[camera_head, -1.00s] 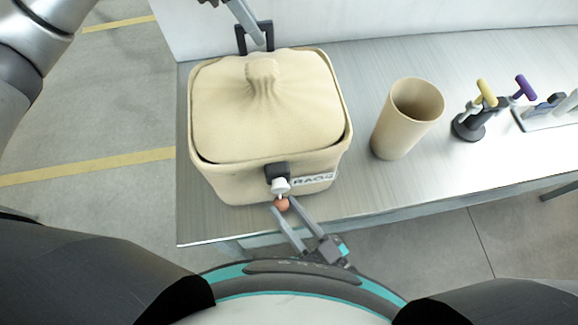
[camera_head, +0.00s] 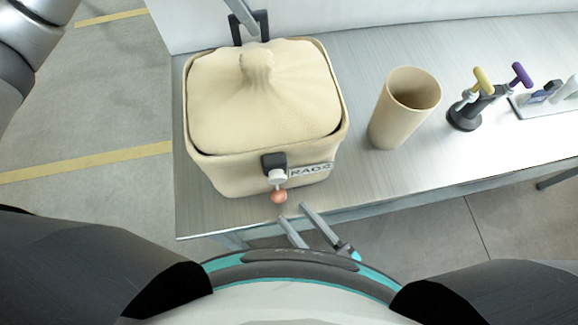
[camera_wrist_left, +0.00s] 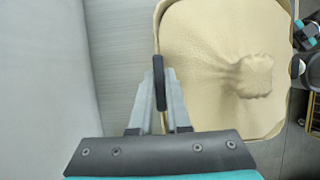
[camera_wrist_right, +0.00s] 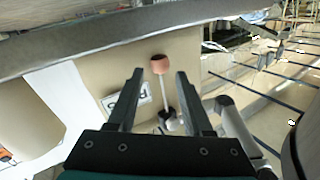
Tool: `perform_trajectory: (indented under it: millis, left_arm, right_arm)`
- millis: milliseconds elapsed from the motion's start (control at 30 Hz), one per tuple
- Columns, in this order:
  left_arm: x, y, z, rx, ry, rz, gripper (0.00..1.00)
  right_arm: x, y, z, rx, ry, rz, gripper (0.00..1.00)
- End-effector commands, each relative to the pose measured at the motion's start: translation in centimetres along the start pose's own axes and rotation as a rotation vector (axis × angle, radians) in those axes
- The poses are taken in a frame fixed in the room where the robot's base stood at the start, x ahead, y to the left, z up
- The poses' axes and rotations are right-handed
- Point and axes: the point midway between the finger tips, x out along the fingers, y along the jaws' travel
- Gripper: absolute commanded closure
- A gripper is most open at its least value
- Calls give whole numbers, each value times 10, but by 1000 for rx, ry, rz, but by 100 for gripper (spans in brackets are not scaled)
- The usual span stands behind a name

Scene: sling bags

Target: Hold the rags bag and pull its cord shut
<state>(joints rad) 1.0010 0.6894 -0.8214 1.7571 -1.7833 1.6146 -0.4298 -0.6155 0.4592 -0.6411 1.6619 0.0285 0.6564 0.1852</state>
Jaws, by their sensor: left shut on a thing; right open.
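The rags bag (camera_head: 265,105) is a beige, squarish cloth bag with a bulging, gathered top and a label (camera_head: 310,171) on its front. My left gripper (camera_head: 252,30) is shut on the dark handle (camera_head: 237,30) at the bag's back; the left wrist view shows this handle (camera_wrist_left: 158,80) between the fingers. At the front, a dark cord lock (camera_head: 273,161) with a pale toggle carries a reddish-brown ball (camera_head: 279,196) on the cord. My right gripper (camera_head: 292,212) is open and empty, just short of the ball. In the right wrist view the ball (camera_wrist_right: 160,64) lies ahead, between the fingertips' lines.
A tall beige cup (camera_head: 405,110) stands right of the bag on the grey metal table (camera_head: 370,180). Farther right are a dark stand (camera_head: 465,113) with yellow and purple handles and a pale tray (camera_head: 545,107) of small items. A pale wall rises behind. The table's front edge lies close to the bag.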

Motion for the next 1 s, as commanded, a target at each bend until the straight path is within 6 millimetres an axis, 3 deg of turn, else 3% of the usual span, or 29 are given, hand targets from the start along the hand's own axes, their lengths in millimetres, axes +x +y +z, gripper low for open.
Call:
perform_trajectory:
  millis: [200,400,967,1000]
  left_arm:
    - [1,0,-1,-1,3,-1,100]
    - [1,0,-1,-1,3,-1,100]
    - [1,0,-1,-1,2,-1,100]
    - [1,0,-1,-1,2,-1,83]
  right_arm:
    - [-49,0,1,1,-5,1,49]
    - [-75,0,1,1,-3,0,49]
    - [-81,0,0,0,1,1,49]
    - [-81,0,0,1,1,1,49]
